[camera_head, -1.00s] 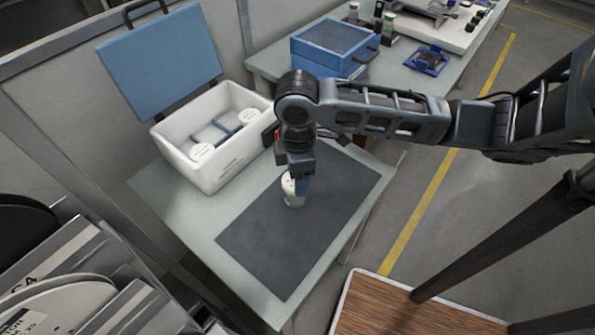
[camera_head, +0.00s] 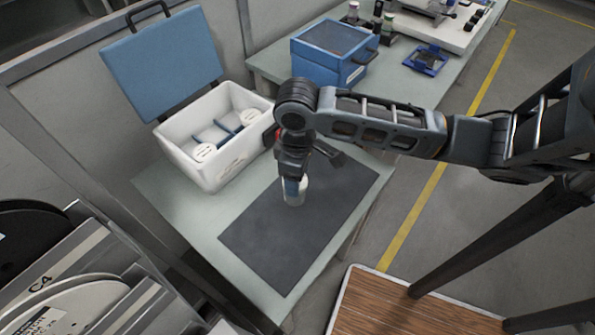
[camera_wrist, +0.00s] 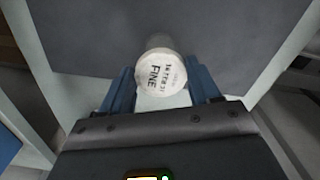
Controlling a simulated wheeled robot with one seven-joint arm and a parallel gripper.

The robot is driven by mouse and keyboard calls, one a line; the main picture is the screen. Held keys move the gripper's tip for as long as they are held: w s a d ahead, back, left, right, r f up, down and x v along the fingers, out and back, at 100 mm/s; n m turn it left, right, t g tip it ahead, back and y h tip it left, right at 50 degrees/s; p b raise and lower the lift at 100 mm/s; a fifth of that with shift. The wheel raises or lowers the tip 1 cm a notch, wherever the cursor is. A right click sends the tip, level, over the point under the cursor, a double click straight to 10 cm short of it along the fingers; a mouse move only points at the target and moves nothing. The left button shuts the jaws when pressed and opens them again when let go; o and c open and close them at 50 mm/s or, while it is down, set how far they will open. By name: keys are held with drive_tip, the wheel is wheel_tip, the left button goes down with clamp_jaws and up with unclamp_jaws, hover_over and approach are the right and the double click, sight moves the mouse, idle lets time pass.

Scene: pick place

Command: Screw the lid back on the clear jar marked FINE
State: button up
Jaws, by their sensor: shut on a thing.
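The jar (camera_head: 296,200) stands upright on a dark mat (camera_head: 260,240), partly hidden by my gripper (camera_head: 294,187). In the wrist view the white round lid (camera_wrist: 153,76), printed FINE, is at the jar's top, with part of the pale jar body (camera_wrist: 158,42) showing beyond it. My gripper's blue fingers (camera_wrist: 162,80) are shut on the lid from both sides. The lid looks level on the jar; whether its thread is engaged cannot be seen.
A white bin (camera_head: 196,172) with dividers and white-lidded jars stands at the mat's back left, its blue lid (camera_head: 165,65) open. A blue box (camera_head: 325,60) stands on the farther table. The mat's front is clear.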

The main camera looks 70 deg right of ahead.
drive_tip(key=shift+m, duration=0.8)
drive_tip(key=o, duration=1.1)
drive_tip(key=shift+c, duration=1.3)
drive_tip(key=shift+r, duration=0.1)
drive_tip(key=shift+r+p, duration=0.35)
drive_tip(key=shift+r, duration=0.8)
